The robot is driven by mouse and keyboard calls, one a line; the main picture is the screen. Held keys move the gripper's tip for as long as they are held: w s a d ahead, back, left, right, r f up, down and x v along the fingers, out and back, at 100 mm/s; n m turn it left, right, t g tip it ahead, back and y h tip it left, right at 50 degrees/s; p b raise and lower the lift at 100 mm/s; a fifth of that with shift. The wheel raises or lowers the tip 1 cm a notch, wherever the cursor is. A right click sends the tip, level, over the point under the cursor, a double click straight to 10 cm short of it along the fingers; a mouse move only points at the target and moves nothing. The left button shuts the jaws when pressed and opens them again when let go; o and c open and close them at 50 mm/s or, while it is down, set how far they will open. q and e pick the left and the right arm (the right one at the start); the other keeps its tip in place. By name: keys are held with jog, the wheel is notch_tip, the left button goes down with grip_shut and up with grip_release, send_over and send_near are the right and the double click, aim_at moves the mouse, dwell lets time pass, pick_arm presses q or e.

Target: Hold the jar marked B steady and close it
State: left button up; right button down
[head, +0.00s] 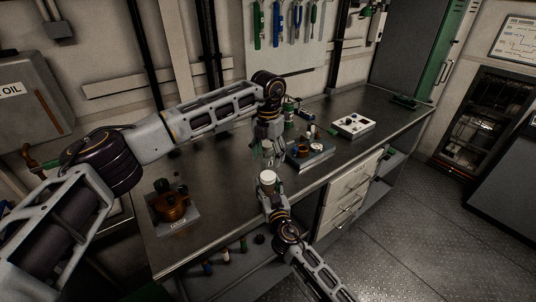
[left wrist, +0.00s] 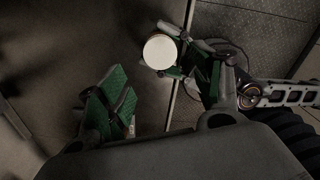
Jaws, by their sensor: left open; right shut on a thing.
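A small jar with a white round top (head: 267,177) stands upright in my right gripper (head: 270,192), over the front edge of the bench. Its white top also shows from above in the left wrist view (left wrist: 160,51), with green finger pads of my right gripper beside it. I cannot read a letter on the jar, and its lower body is hidden by the fingers. I cannot tell how tightly the white top sits. My left gripper (head: 272,156) is open and empty above the jar, pointing down. Its two green-padded fingers (left wrist: 165,78) are spread apart in the left wrist view.
The dark bench (head: 230,178) carries a tray with copper-coloured parts (head: 172,208) at left. A blue-edged tray (head: 310,156) with small items lies right of my left gripper. A white box with knobs (head: 352,125) stands farther back. Bare bench lies between the trays.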

aim_at(268, 175)
pick_arm(q)
jog(key=shift+f, duration=0.2)
jog(key=shift+f, duration=3.85)
jog(key=shift+c, duration=0.5)
jog(key=c, duration=1)
jog(key=o, duration=1.2)
jog(key=shift+o, duration=0.2)
